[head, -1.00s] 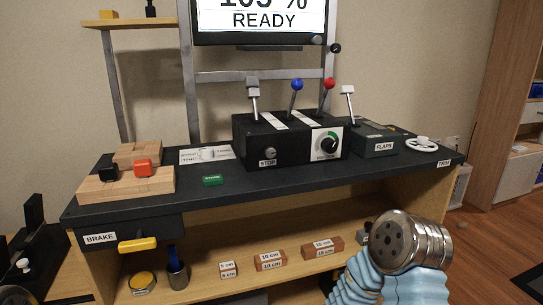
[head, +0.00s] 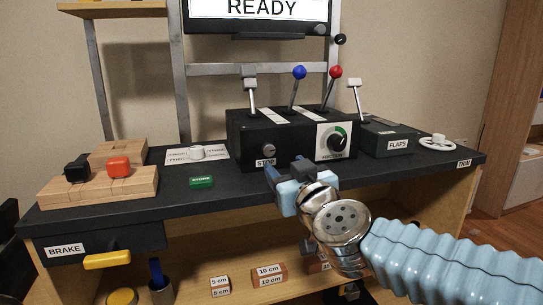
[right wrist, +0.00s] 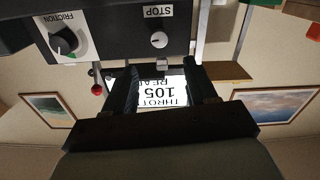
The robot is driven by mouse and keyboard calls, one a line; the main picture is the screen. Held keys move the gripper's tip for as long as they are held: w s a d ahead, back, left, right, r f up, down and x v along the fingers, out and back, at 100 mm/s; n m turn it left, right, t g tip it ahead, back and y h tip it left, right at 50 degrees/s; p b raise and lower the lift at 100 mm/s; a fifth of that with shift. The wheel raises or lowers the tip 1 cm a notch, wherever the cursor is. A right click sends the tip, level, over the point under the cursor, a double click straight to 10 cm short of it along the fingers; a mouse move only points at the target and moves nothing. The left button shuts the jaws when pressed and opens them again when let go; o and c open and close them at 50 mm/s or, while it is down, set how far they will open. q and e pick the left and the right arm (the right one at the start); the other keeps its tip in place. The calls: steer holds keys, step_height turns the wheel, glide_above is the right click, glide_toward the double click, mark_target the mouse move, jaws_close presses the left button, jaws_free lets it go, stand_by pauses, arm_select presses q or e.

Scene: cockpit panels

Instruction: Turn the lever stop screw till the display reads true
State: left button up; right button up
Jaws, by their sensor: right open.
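The stop screw (head: 268,150) is a small grey knob above the STOP label on the front of the black lever box (head: 248,134). In the right wrist view, which is upside down, the stop screw (right wrist: 159,40) sits beyond my fingers, apart from them. My right gripper (head: 287,172) is in front of the box, just below and right of the screw, open and empty. Its two dark fingers (right wrist: 168,84) frame the display in the wrist view. The display (head: 262,10) shows READY, its top cut off; the wrist view shows 105 on the display (right wrist: 160,92). My left gripper is out of view.
The friction knob (head: 337,139) is right of the screw. Several levers, including the blue-knobbed lever (head: 299,73) and red-knobbed lever (head: 336,72), rise from the box. The flaps box (head: 388,141) stands to the right. The desk front (head: 235,194) left of my gripper is clear.

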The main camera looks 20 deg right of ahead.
mark_target(269, 150)
steer(key=w+b, duration=0.1)
steer(key=w, duration=0.9)
steer(key=shift+w+a, duration=0.1)
steer(key=shift+a, duration=0.05)
steer(key=c, duration=1.1)
steer(key=shift+o, duration=0.2)
steer(key=shift+m, duration=0.3)
